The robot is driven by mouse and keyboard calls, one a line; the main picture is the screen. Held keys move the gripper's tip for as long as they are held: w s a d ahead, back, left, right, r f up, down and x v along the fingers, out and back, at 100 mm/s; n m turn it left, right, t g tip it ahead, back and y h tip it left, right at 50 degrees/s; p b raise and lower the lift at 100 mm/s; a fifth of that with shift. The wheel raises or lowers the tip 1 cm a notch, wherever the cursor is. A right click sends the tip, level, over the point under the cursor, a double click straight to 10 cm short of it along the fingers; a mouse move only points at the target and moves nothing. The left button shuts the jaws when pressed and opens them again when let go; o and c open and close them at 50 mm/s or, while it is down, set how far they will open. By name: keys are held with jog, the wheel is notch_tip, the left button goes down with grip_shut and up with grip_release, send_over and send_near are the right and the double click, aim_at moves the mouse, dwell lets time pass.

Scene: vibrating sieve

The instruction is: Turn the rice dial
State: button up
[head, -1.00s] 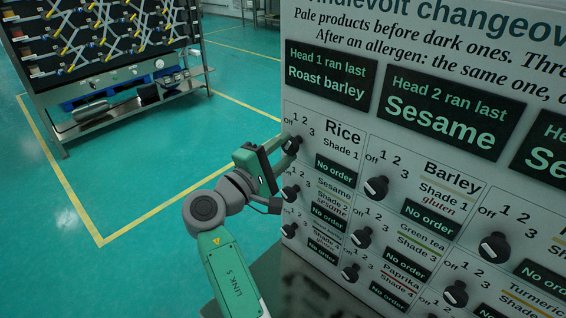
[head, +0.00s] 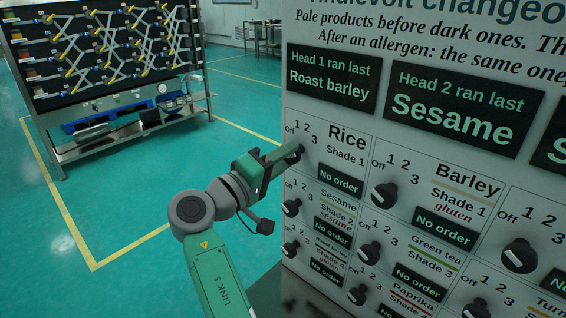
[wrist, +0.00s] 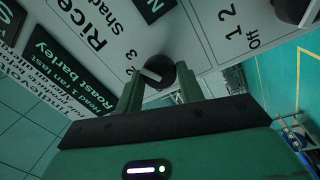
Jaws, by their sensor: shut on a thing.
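The rice dial (wrist: 158,72) is a round black knob with a white pointer mark, on the pale panel under the word Rice. In the wrist view my gripper (wrist: 158,86) has one finger on each side of the knob and is shut on it. The pointer mark faces the side with the 2 and 3; I cannot tell which exactly. In the head view my gripper (head: 293,153) reaches the panel from the left, just below the rice numbers, and its fingers hide most of the dial. The No order display (head: 341,180) sits just right of it.
The sesame dial (head: 291,207) is close below on the same panel, and the barley dial (head: 384,196) is to the right. More dials fill the lower rows. A rack with yellow-handled parts (head: 110,50) stands at the back left. The green floor between is clear.

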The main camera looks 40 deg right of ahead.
dwell(0.4)
jog(key=o, duration=1)
jog(key=a, duration=0.2)
jog(key=a+p, duration=0.1)
jog(key=a, duration=0.5)
jog(key=shift+s+f+p, duration=0.2)
jog(key=shift+f+p, duration=0.15)
jog(key=shift+f, duration=0.05)
jog(key=shift+d, duration=0.1)
